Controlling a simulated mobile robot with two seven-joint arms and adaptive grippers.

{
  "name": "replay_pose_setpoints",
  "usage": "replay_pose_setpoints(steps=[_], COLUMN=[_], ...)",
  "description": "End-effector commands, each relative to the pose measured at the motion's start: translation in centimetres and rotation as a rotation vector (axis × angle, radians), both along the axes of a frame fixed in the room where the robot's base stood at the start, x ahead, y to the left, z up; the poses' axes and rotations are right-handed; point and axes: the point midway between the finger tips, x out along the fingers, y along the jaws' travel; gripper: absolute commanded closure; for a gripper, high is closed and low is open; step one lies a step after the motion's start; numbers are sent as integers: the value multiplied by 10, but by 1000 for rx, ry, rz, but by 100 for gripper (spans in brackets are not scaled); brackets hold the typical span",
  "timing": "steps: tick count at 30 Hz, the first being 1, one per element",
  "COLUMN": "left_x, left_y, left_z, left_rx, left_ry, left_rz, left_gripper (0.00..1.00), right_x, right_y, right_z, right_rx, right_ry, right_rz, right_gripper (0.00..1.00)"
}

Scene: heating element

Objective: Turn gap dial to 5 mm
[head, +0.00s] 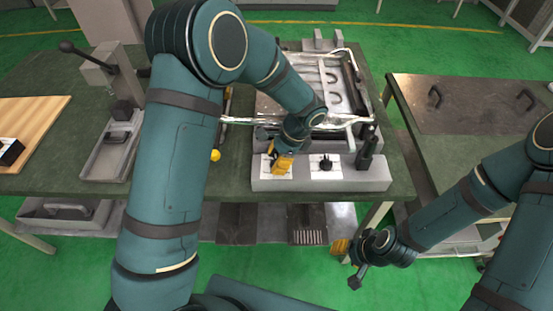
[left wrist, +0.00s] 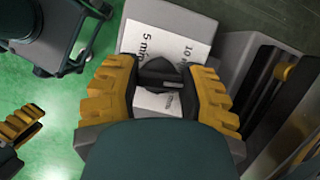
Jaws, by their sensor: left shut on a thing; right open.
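The gap dial (left wrist: 160,75) is a black knob on a white label (left wrist: 178,38) that reads "5 mm" and "10 mm", with a third marking partly hidden. My left gripper (left wrist: 162,88) has its yellow fingers on either side of the knob, shut on it. In the head view my left gripper (head: 281,164) is at the left white label on the machine's front panel (head: 345,180) and hides the knob. I cannot tell exactly which mark the knob points to. My right gripper (head: 347,263) is open and empty, low in front of the table.
A second black knob (head: 325,163) is just right of my left gripper, and a black upright handle (head: 367,150) is further right. A lever press (head: 105,75) and grey tray (head: 110,150) stand on the left.

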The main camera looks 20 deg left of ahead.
Motion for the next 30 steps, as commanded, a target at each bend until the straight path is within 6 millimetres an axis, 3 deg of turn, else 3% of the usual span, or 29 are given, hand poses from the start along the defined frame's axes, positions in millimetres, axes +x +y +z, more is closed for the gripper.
replay_pose_setpoints(steps=[2, 3, 5, 6, 23, 30], left_x=[-1, -1, -1, -1, 0, -1], left_y=[0, 0, 0, 0, 0, -1], left_z=[-2, -2, -1, -1, 0, -1], left_rx=[1, 1, 1, 1, 0, -1], left_ry=[5, 5, 5, 4, 1, 0], left_rz=[1, 0, 0, -1, -5, -197], left_gripper=[92, 50, 29, 24, 24, 24], right_x=[0, 0, 0, 0, 0, 0], right_y=[0, 0, 0, 0, 0, 0], right_z=[0, 0, 0, 0, 0, -8], right_rx=[0, 0, 0, 0, 0, 0], right_ry=[0, 0, 0, 0, 0, 0], right_rz=[0, 0, 0, 0, 0, 0], right_gripper=[53, 53, 53, 53, 53, 53])
